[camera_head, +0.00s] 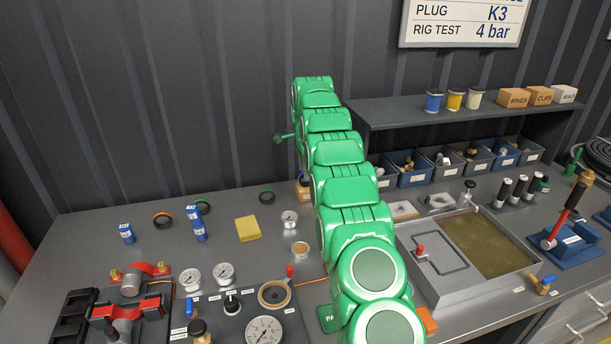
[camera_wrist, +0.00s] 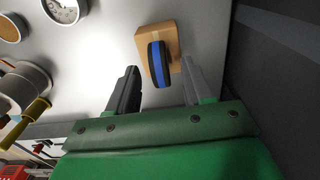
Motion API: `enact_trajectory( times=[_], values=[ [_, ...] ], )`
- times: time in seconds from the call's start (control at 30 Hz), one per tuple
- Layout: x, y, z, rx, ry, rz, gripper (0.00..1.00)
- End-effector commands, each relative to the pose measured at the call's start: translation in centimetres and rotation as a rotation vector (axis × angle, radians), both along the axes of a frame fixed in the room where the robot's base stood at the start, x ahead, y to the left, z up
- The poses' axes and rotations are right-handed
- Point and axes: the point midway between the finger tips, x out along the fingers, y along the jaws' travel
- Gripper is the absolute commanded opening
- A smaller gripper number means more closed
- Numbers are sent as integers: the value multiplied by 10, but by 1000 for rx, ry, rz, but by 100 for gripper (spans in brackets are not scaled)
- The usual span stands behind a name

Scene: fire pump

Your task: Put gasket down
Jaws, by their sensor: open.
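The gasket appears to be a black ring with a blue band (camera_wrist: 158,64), seen nearly edge-on in the wrist view. It is at a small light-brown block (camera_wrist: 172,35); I cannot tell whether it stands on it or leans on it. My gripper (camera_wrist: 158,72) is open, with one dark finger on each side of the ring and a visible gap on both sides.
Similar dark rings with orange (camera_head: 162,220) and green (camera_head: 203,206) bands lie on the grey bench to the left. A wash tray (camera_head: 430,290) is on the right, below a shelf (camera_head: 450,106).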

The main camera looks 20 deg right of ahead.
Motion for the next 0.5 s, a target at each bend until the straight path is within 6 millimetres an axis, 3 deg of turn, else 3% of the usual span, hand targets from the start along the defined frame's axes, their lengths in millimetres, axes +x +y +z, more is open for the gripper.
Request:
enact_trajectory(
  times=[0.2,0.5],
  values=[
    [1,0,27,-1,-3,0,50],
    [0,1,43,0,0,1,50]
  ],
)
